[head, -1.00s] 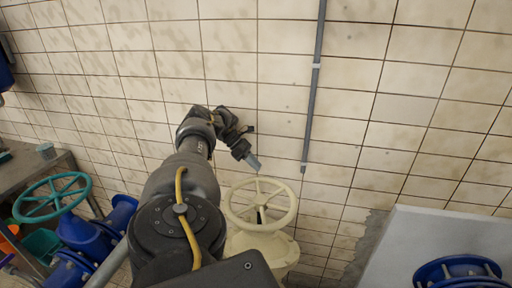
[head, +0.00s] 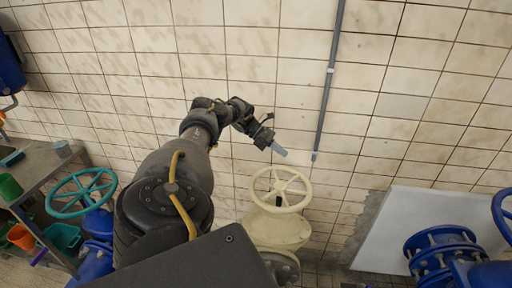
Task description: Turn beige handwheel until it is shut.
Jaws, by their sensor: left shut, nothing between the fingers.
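The beige handwheel (head: 303,189) sits on top of a beige valve body (head: 275,229) near the middle of the head view. It is a round rim with spokes, tilted toward me. My left gripper (head: 281,151) hangs just above and behind the wheel's far rim in the picture. Its grey fingers are shut and empty. I cannot tell from this angle how far the fingers are from the rim; a gap shows between them in the picture. My right gripper is not in view.
A teal handwheel (head: 81,193) on blue pipework stands at the left, beside a bench (head: 38,166) with coloured bins. Blue flanged pipes (head: 440,250) and a pale slab (head: 400,225) are at the right. A tiled wall with a grey conduit (head: 326,95) stands behind.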

